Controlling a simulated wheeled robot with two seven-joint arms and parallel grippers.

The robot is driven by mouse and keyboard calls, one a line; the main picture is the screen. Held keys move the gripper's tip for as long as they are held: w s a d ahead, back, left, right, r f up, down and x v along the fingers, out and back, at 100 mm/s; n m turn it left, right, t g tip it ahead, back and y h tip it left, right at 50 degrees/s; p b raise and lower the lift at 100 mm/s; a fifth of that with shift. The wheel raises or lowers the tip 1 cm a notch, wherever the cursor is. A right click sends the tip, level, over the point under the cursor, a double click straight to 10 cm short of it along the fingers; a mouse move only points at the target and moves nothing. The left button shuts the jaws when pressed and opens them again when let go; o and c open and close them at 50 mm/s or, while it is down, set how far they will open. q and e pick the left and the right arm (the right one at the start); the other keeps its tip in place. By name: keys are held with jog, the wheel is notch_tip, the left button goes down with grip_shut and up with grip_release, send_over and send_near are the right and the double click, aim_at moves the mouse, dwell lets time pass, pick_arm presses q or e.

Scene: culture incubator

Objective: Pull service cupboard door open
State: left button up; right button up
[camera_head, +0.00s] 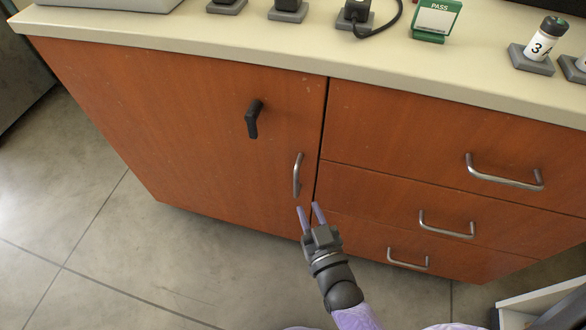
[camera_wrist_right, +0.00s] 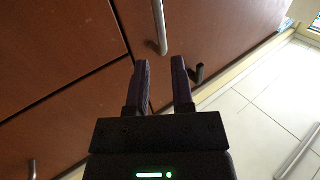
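The service cupboard door (camera_head: 200,130) is a reddish-brown wooden panel at the left of the cabinet, and it is shut. It carries a vertical metal bar handle (camera_head: 297,175) near its right edge and a black lever (camera_head: 253,118) above and to the left. My right gripper (camera_head: 311,210) is open and empty, just below the bar handle. In the right wrist view, the bar handle (camera_wrist_right: 159,28) stands ahead of the two parted fingers (camera_wrist_right: 162,85), apart from them. My left gripper is not in view.
Several drawers with metal handles (camera_head: 505,178) fill the cabinet's right side. The pale countertop (camera_head: 220,45) above holds small grey stands, a green PASS sign (camera_head: 436,20) and a vial marked 3 (camera_head: 545,40). The floor (camera_head: 100,240) in front of the door is clear.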

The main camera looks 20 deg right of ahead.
aim_at(297, 182)
jog(key=w+b, duration=0.3)
jog(key=w, duration=0.5)
jog(key=shift+f, duration=0.15)
jog(key=shift+w, duration=0.35)
grip_shut()
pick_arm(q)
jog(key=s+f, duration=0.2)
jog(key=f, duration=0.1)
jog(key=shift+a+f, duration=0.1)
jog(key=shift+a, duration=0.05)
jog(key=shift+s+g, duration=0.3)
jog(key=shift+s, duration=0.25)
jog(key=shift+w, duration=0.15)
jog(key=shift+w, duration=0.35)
